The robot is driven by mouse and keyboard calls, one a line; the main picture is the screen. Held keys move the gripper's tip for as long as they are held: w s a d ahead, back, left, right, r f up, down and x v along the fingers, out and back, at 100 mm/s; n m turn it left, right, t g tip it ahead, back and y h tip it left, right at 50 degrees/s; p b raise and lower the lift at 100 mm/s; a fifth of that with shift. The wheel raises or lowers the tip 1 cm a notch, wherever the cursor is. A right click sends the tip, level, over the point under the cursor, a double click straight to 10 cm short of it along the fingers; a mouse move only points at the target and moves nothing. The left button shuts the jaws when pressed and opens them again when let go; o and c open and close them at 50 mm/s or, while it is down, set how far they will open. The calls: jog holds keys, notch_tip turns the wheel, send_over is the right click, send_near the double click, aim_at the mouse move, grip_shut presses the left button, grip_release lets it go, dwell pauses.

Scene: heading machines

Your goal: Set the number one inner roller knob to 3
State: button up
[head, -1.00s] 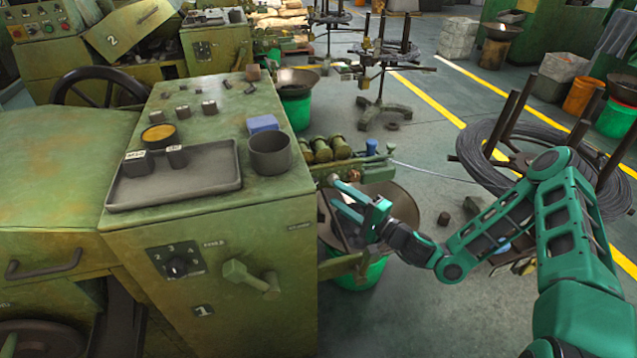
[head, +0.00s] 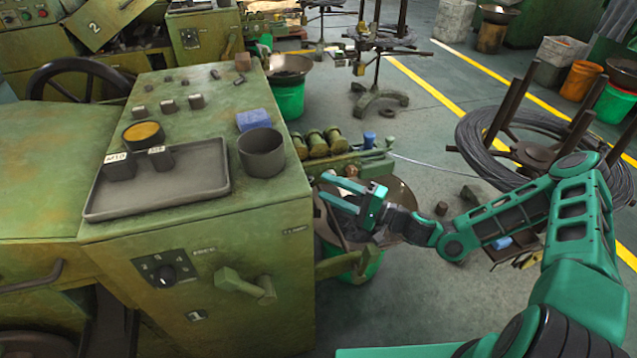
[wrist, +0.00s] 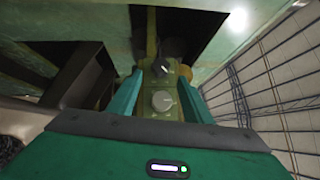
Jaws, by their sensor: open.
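My gripper (head: 324,187) is open and empty beside the right side of the green machine marked 1 (head: 250,215), its fingers pointing left towards that side. In the wrist view, two knobs show between the open fingers (wrist: 162,82) on an olive block: a round grey knob (wrist: 163,100) nearer me and a dark knob with a white mark (wrist: 161,66) farther off. Neither is gripped. I cannot tell which is the inner roller knob or read any scale there. In the head view these knobs are not discernible.
The machine's front has a black dial (head: 165,275) with numbers and a green lever (head: 245,286). Brass-coloured cylinders (head: 318,146) stand just behind my gripper. A wire coil (head: 545,150) on a spiked stand is at the right.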

jog(key=shift+x, duration=2.55)
jog(key=shift+s, duration=0.1)
jog(key=c, duration=1.1)
